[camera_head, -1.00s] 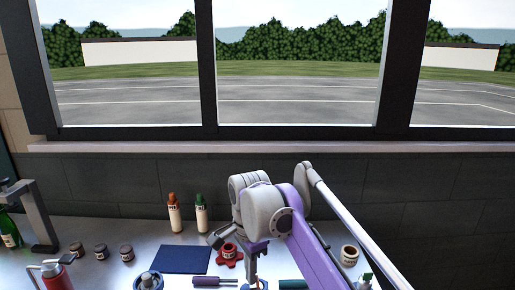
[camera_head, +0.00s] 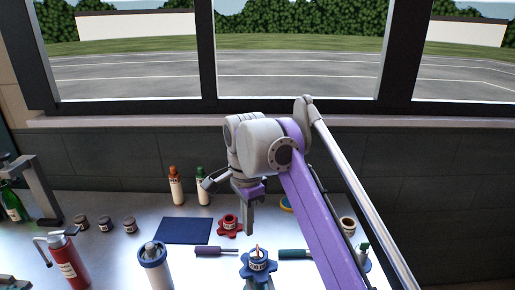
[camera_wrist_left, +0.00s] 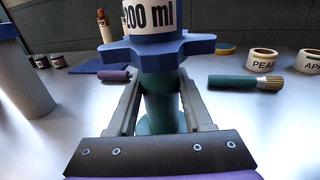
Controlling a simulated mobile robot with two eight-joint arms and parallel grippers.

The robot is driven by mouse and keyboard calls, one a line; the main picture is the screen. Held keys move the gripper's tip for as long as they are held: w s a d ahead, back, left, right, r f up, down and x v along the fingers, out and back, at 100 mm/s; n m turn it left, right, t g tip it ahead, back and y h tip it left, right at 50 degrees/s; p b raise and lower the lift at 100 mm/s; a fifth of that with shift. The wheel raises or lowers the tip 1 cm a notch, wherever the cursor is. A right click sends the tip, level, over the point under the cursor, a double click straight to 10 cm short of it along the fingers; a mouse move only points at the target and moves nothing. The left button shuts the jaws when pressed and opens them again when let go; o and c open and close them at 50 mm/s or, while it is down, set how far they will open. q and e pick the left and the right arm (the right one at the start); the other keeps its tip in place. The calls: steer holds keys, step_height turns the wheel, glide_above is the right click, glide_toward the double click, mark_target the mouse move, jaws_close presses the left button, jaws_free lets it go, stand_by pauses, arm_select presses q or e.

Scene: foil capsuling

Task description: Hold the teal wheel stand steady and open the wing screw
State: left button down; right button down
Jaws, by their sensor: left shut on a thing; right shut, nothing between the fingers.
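The teal wheel stand shows in the left wrist view as a teal post (camera_wrist_left: 158,108) under a blue star-shaped wheel (camera_wrist_left: 150,48). A white part marked "200 ml" sits above the wheel. My left gripper (camera_wrist_left: 158,92) is shut on the teal post, one finger on each side. In the head view a blue star-shaped wheel (camera_head: 258,265) with a labelled top stands at bottom centre; my left gripper cannot be made out there. My right gripper (camera_head: 248,226) is shut and empty, pointing down, above and behind that wheel. I cannot make out the wing screw.
A red star-shaped stand (camera_head: 229,227), a navy mat (camera_head: 183,231) and a purple-handled tool (camera_head: 215,251) lie behind and left. A green-handled brush (camera_wrist_left: 245,82) lies to the right. A white-and-blue cylinder (camera_head: 154,265) and a red bottle (camera_head: 68,265) stand at left.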

arm_select(q)
steer(key=shift+c, duration=1.2)
jaws_free()
